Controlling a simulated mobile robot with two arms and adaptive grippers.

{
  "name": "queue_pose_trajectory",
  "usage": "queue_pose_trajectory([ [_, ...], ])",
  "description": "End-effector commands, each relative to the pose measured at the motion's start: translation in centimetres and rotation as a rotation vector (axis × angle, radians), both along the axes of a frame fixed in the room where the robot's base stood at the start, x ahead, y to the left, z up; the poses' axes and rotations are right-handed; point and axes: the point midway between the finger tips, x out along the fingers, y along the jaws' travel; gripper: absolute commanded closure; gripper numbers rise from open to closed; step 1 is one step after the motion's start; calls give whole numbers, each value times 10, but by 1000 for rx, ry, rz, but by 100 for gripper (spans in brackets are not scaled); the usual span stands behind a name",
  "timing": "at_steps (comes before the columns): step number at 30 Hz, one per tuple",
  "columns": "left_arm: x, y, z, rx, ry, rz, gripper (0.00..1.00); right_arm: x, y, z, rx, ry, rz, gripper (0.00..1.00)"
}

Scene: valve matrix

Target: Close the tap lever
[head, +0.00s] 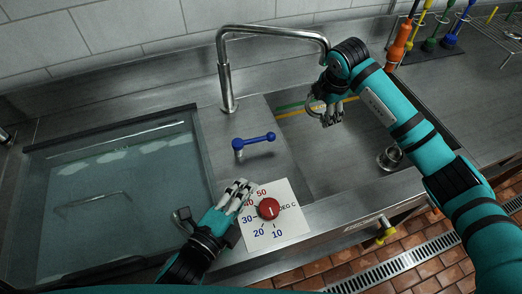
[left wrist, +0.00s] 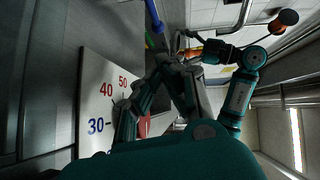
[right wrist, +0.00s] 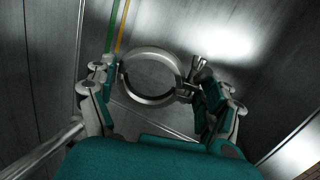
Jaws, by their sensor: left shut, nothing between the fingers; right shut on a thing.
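A blue rod, probably the lever, shows at the top of the left wrist view (left wrist: 153,12). My left gripper (head: 240,188) is shut and empty, below the lever and apart from it, over the dial plate's upper left edge. My right gripper (head: 333,112) is over the sink, shut on a metal ring clamp (right wrist: 150,51). Its fingers sit at the clamp's sides in the right wrist view.
A red knob (head: 268,208) sits on a white temperature plate (head: 292,226). A glass-covered basin (head: 110,180) lies at left. The open sink (head: 345,165) holds a metal cup-like fitting (head: 390,158). Coloured brushes (head: 398,45) stand at the back right. Counter around the lever is clear.

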Motion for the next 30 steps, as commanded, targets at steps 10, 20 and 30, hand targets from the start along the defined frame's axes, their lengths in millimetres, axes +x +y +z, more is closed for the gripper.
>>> queue_pose_trajectory([
  [10,42,-19,-6,-7,-6,-1,100,0,0,0,0,-1,0,52],
  [20,101,-38,-17,-1,-3,-2,100,0,0,0,0,-1,0,52],
  [30,123,-29,-22,-3,-1,-1,100,0,0,0,0,-1,0,52],
])
